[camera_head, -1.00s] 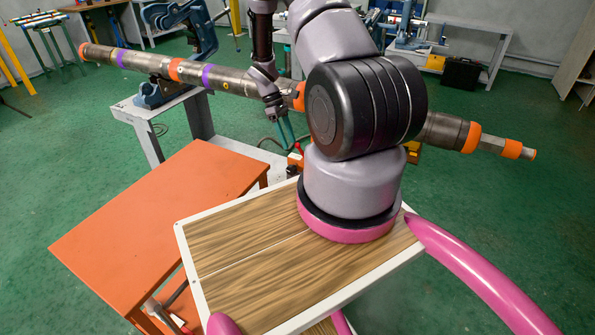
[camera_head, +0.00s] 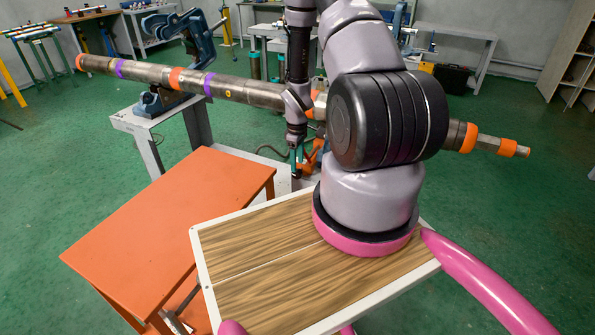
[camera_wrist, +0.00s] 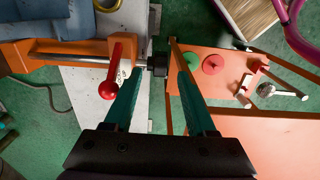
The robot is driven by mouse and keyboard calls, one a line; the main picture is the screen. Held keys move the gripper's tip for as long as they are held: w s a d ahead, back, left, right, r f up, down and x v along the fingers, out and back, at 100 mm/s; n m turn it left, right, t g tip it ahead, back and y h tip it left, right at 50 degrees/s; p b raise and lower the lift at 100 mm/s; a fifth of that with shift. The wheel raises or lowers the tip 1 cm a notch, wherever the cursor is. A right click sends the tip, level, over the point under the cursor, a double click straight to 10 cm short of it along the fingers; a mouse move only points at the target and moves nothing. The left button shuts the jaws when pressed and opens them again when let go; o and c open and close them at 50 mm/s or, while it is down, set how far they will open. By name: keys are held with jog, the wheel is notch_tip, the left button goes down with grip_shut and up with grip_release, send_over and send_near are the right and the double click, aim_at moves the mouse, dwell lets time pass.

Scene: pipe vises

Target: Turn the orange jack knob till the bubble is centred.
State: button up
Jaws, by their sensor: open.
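In the head view my gripper (camera_head: 297,160) points down in front of the long pipe, its teal fingers beside an orange part (camera_head: 313,150). In the wrist view my gripper (camera_wrist: 161,78) is open, with empty space between its two teal fingers. A small dark knob-like end (camera_wrist: 157,65) of a metal rod lies just ahead, near the gap between the fingertips. The rod runs from an orange bracket (camera_wrist: 85,50) on the left. I cannot tell which part is the orange jack knob. No bubble can be made out.
The pipe (camera_head: 140,70), banded orange and purple, rests on a blue vise on a grey bench (camera_head: 146,155). A red lever (camera_wrist: 112,75) stands close to the left finger. An orange table (camera_head: 170,230) is at left. Green floor (camera_head: 60,200) is clear farther left.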

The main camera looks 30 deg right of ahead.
aim_at(297, 174)
jog(key=shift+f, duration=2.2)
grip_shut()
jog(key=shift+w+a, duration=0.1)
jog(key=shift+w+a+g+h, duration=0.15)
jog(key=shift+w+g+h, duration=0.05)
jog(key=shift+g+h, duration=0.8)
jog(key=g+h, duration=0.2)
jog(key=g, duration=0.1)
jog(key=shift+w+a+f, duration=0.1)
jog(key=shift+w+f, duration=0.1)
jog(key=shift+w, duration=0.05)
jog(key=g+h, duration=0.1)
jog(key=g, duration=0.1)
jog(key=g+h, duration=0.1)
jog(key=shift+w+a+f+g+h, duration=0.15)
jog(key=shift+f+g+h, duration=0.1)
jog(key=shift+g+h, duration=0.05)
jog(key=shift+f+g+h, duration=0.15)
jog(key=shift+g+h, duration=0.75)
jog(key=shift+g, duration=0.2)
